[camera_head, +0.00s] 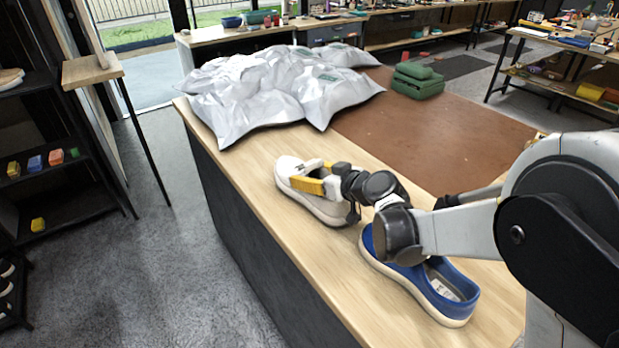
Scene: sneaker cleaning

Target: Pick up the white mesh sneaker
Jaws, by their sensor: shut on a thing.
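The white mesh sneaker (291,172) is on the wooden counter top near its left edge, with its sole facing the lower left. My gripper (312,178), with yellow finger parts, is shut on the sneaker at its upper opening. The gripper and wrist hide part of the sneaker's right side. I cannot tell whether the sole touches the counter. A blue slip-on shoe (447,290) with a white sole lies just to the right, partly under my arm.
Crumpled silver-white bags (270,88) cover the counter's far end. A brown mat (420,135) bears a green folded item (417,80). The counter's left edge (255,210) is close to the sneaker. Dark shelves (50,150) stand at left beyond open floor.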

